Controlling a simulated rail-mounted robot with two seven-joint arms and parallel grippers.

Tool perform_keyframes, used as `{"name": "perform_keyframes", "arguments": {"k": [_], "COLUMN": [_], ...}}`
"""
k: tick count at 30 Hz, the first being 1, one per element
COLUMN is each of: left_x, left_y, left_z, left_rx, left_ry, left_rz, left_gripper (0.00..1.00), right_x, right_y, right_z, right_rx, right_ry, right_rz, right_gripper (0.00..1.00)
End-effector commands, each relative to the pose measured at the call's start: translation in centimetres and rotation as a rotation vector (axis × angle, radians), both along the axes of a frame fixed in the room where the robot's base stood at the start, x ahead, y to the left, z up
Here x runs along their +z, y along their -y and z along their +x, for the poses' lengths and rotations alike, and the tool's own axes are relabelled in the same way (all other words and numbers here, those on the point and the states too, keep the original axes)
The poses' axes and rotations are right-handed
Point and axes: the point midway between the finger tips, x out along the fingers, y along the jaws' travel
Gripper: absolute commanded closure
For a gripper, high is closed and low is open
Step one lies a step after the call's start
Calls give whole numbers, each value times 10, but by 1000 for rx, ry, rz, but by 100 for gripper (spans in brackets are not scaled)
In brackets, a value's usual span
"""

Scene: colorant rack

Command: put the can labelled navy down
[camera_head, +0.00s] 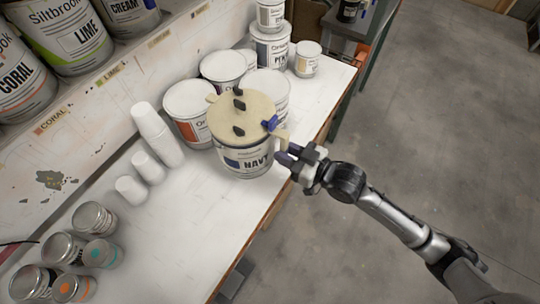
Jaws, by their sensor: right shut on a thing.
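The can labelled navy (246,160) is white with a dark blue label patch and a cream pouring lid (243,117) with dark knobs and a side handle. It is upright at the table's right side, in front of other cans. My right gripper (287,152) comes in from the right and is shut on the lid's handle (281,138). The fingertips are partly hidden by the handle. I cannot tell whether the can's base touches the white tabletop (190,220). My left gripper is not in view.
White cans (188,110) stand close behind the navy can. White cups (152,130) lie to its left, with small metal tins (95,217) at the lower left. A shelf holds the lime can (80,37) and the coral can (18,75). Tabletop in front is clear up to the right edge.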

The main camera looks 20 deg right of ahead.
Motion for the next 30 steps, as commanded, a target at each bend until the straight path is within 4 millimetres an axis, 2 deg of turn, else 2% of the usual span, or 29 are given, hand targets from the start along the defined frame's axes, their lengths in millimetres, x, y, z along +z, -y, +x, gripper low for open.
{"name": "perform_keyframes", "arguments": {"k": [2,18,24,30], "left_x": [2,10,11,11], "left_y": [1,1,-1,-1], "left_z": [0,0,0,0], "left_rx": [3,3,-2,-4], "left_ry": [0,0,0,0], "left_rz": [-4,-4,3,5], "left_gripper": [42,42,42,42], "right_x": [2,-48,-58,-61], "right_y": [-9,-92,-107,-111], "right_z": [-2,-17,-20,-21], "right_rx": [2,0,-1,-1], "right_ry": [12,12,15,14], "right_rz": [13,13,11,9], "right_gripper": [100,100,100,100]}}
